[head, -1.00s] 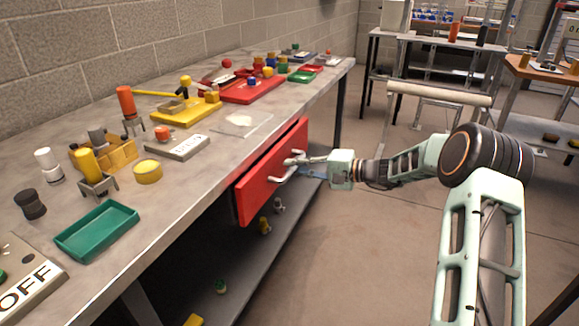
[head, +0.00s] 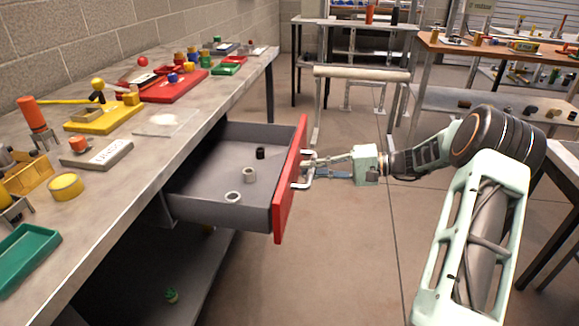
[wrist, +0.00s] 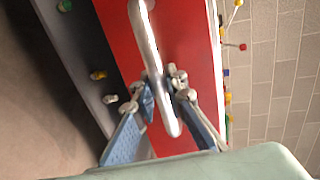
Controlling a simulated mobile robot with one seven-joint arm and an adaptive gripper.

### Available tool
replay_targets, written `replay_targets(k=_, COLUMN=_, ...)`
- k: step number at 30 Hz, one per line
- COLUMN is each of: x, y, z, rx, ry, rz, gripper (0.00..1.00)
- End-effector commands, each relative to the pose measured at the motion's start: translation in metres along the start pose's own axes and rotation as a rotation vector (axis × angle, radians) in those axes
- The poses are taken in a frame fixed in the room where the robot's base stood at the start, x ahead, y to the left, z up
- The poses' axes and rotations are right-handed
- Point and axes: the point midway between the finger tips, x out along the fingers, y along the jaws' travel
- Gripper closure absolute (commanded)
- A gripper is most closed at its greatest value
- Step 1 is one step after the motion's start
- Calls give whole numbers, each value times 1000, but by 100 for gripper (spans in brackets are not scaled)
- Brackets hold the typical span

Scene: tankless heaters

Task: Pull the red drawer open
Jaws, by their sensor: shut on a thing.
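The red drawer (head: 289,186) stands out from under the workbench, with its grey inside in view. A dark small piece (head: 260,153), a grey ring-like piece (head: 249,175) and a pale ring (head: 233,197) lie in it. The silver bar handle (wrist: 150,50) crosses the red front in the wrist view. My gripper (head: 310,168) is at the drawer front, shut on the handle. In the wrist view its two fingers (wrist: 165,100) sit on either side of the bar, near its lower end.
The workbench top (head: 130,178) holds a green tray (head: 22,258), a yellow tray (head: 103,118) and a red tray (head: 172,86). A lower shelf (head: 195,275) runs under the bench. The floor (head: 345,270) right of the drawer is clear. A rack and another table stand behind.

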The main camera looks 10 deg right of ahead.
Motion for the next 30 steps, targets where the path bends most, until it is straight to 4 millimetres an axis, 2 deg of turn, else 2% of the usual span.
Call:
replay_targets(k=3, x=-15, y=3, z=0, rx=1, ry=1, rz=1, gripper=100)
replay_targets(k=9, x=-26, y=6, z=0, rx=1, ry=-1, rz=1, gripper=100)
replay_targets(k=21, x=-28, y=6, z=0, rx=1, ry=-1, rz=1, gripper=100)
replay_targets(k=22, x=-28, y=6, z=0, rx=1, ry=-1, rz=1, gripper=86)
replay_targets(k=26, x=-28, y=6, z=0, rx=0, ry=-1, rz=0, gripper=72)
replay_targets(k=30, x=-28, y=6, z=0, rx=0, ry=-1, rz=0, gripper=71)
